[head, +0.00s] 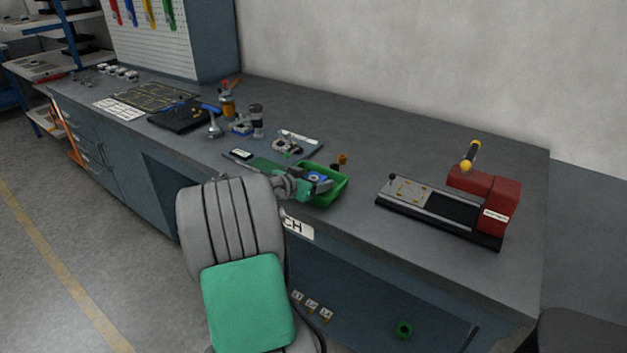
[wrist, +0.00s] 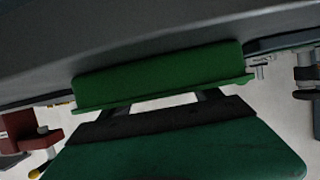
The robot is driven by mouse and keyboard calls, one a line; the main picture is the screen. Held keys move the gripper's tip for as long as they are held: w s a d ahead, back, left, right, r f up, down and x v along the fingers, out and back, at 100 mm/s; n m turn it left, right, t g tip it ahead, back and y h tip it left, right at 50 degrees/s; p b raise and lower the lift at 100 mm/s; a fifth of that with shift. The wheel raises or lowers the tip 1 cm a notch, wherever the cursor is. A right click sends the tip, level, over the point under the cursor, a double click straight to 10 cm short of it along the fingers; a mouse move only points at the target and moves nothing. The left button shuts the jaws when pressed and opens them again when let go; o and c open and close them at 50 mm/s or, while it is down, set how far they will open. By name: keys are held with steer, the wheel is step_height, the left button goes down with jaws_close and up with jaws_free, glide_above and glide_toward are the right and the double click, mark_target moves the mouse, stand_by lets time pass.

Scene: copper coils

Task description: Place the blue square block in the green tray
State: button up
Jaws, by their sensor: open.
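The green tray (head: 339,190) sits near the front edge of the grey workbench, and its green side fills the middle of the wrist view (wrist: 160,75). A small blue block (head: 316,176) shows inside the tray, partly covered by my gripper, so its exact shape is hard to tell. My gripper (head: 312,184) is open at the tray's left part, right beside the blue block. In the wrist view the block is not visible.
A black-and-red bench device (head: 440,205) stands right of the tray, with clear bench between. A small assembly on a plate (head: 288,145) and a dark stand (head: 257,122) are behind the tray. A small orange-brown part (head: 342,158) lies just behind it.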

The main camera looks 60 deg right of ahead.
steer(key=shift+r+p, duration=0.3)
steer(key=v, duration=1.2)
steer(key=w+a+f+n+t+y, duration=0.2)
steer(key=w+a+n, duration=0.1)
steer(key=a, duration=0.4)
steer(key=w+a+f+n+t+y, duration=0.1)
steer(key=w+a+f+n+y, duration=0.25)
steer(key=a, duration=0.35)
steer(key=w+a+f+n+t+y, duration=0.1)
steer(key=w+a+f+n+t, duration=0.2)
steer(key=a, duration=0.5)
steer(key=s+a+f+n+g+y, duration=0.15)
steer(key=a+n, duration=0.25)
steer(key=a, duration=0.4)
steer(key=s+a+n+y, duration=0.3)
steer(key=a, duration=0.5)
steer(key=s+a+f+n+y, duration=0.15)
steer(key=a+n, duration=0.25)
steer(key=a, duration=0.4)
steer(key=w+d+p+v, duration=0.1)
steer(key=w+p+v, duration=0.2)
steer(key=p+v, duration=0.9)
step_height(320, 180, up, 4)
steer(key=shift+f+y, duration=0.15)
steer(key=shift+y, duration=0.2)
steer(key=shift+m+t, duration=0.25)
